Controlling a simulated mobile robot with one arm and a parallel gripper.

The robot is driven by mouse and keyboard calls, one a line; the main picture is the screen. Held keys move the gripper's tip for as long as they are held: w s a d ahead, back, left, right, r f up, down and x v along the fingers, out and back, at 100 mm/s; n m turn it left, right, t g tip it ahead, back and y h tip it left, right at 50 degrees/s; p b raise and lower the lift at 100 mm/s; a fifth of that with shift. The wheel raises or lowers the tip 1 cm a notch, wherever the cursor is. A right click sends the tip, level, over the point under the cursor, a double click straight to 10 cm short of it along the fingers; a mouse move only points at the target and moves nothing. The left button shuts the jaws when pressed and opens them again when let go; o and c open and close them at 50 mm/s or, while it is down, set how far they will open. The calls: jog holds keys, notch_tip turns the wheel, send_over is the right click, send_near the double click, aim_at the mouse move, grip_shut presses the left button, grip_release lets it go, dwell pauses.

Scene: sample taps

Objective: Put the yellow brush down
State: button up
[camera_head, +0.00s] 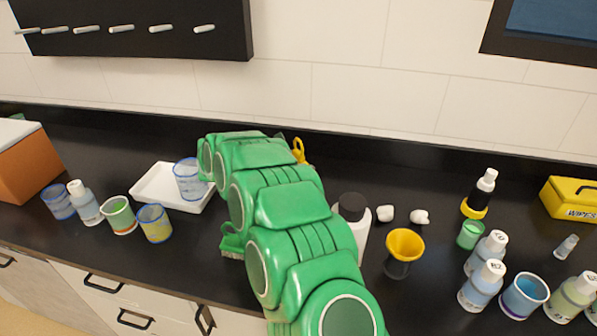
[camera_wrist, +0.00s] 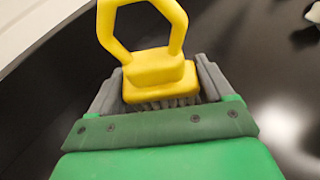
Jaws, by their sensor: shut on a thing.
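The yellow brush (camera_wrist: 160,70) has a yellow block, an angular loop handle and grey bristles. In the wrist view it sits between the grey fingers of my gripper (camera_wrist: 157,88), which is shut on it. The loop points away from the gripper and the bristles show at the near edge of the block. In the head view only a bit of the yellow brush (camera_head: 299,150) shows past my green arm, near the back of the black counter (camera_head: 345,165). My gripper is hidden there behind the arm. I cannot tell whether the brush touches the counter.
A white tray (camera_head: 154,187) with a blue-rimmed cup (camera_head: 190,180) stands left of my arm. A black-capped bottle (camera_head: 353,222) and a yellow funnel (camera_head: 405,245) stand close to its right. Several bottles crowd the far right. The wall rises behind the counter.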

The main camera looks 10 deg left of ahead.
jog(key=shift+w+f, duration=0.25)
jog(key=shift+f, duration=1.6)
jog(key=shift+f, duration=0.15)
jog(key=o, duration=0.9)
jog(key=shift+o, duration=0.2)
jog(key=shift+a+r, duration=0.1)
jog(key=shift+r, duration=0.1)
jog(key=shift+v, duration=5.9)
jog(key=shift+s+f, duration=0.1)
